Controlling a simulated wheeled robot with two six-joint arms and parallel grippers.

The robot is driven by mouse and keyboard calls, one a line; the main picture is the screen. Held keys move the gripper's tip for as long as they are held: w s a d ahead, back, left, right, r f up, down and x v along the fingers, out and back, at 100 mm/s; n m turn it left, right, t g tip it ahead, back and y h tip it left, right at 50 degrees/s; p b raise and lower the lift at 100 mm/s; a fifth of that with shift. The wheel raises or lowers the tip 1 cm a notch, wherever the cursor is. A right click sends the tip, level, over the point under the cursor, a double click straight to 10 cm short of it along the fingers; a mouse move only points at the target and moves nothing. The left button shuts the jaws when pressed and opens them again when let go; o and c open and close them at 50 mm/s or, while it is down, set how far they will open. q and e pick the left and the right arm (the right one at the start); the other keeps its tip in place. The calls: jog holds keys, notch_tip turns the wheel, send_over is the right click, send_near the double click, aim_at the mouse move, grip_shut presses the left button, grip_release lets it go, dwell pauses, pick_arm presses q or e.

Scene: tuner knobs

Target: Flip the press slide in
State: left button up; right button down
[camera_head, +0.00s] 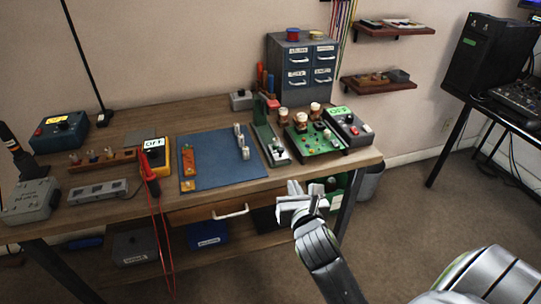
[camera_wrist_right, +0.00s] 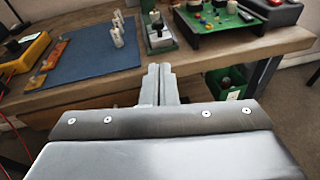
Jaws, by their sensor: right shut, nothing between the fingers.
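My right gripper (camera_head: 293,188) is shut and empty in front of the bench's front edge, apart from the press. Its closed fingers (camera_wrist_right: 160,72) point toward the bench in the wrist view. My left gripper does not show.
The blue mat (camera_head: 215,168) holds several pale pegs. The circuit board (camera_head: 318,138) and a grey box reading OFF (camera_head: 346,126) stand right of the press. A yellow meter (camera_head: 155,152) with red leads is at left. The drawer cabinet (camera_head: 302,68) stands behind.

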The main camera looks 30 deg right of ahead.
aim_at(281, 152)
jog(key=shift+r+n, duration=0.3)
jog(key=shift+r, duration=0.35)
jog(key=shift+w, duration=0.1)
jog(key=b+x, duration=0.1)
jog(key=x, duration=1.1)
jog(key=shift+w+d, duration=0.15)
jog(key=shift+w, duration=0.25)
jog(key=shift+w+d, duration=0.2)
jog(key=shift+w, duration=0.3)
